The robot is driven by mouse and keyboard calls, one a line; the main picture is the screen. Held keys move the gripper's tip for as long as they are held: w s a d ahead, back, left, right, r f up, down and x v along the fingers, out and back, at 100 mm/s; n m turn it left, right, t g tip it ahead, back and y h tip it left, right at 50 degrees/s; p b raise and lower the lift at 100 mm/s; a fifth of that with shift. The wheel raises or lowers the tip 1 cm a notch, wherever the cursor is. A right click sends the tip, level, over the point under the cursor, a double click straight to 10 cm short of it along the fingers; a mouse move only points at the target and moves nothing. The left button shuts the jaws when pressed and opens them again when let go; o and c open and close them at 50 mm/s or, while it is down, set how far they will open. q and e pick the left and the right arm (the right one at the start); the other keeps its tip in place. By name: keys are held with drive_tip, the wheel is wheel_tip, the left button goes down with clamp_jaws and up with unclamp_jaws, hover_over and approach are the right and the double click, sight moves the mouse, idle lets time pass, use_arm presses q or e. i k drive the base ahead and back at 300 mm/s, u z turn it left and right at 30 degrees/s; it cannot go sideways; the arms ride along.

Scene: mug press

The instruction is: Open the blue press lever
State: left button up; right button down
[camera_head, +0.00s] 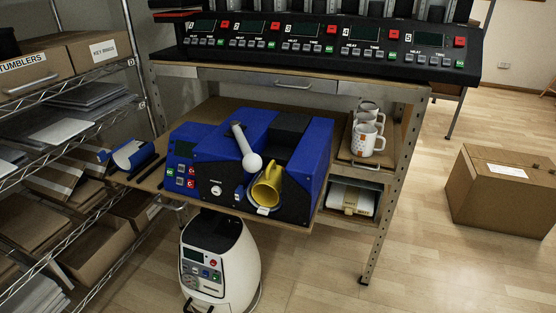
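The blue press (213,147) sits on a wooden shelf of the workbench. Its lever is a grey bar with a round white knob (252,163), slanting down towards the front of the press. A yellow mug (268,186) lies on its side in the front opening, partly enclosed by the press. The press front has a dark panel with a dial and red and green buttons. Neither of my grippers is in view, and nothing is touching the lever.
Several white mugs (364,141) stand on a wooden board right of the press. A blue and white curved piece (131,156) is at the left. A control console (320,46) is above. Wire shelves with boxes stand left. A cardboard box (503,190) is on the open floor right.

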sight(252, 162)
drive_tip(key=z, duration=0.55)
drive_tip(key=k, duration=0.65)
drive_tip(key=z, duration=0.5)
drive_tip(key=i, duration=1.3)
drive_tip(key=u, duration=1.25)
drive_tip(key=i, duration=0.25)
drive_tip(key=u, duration=0.2)
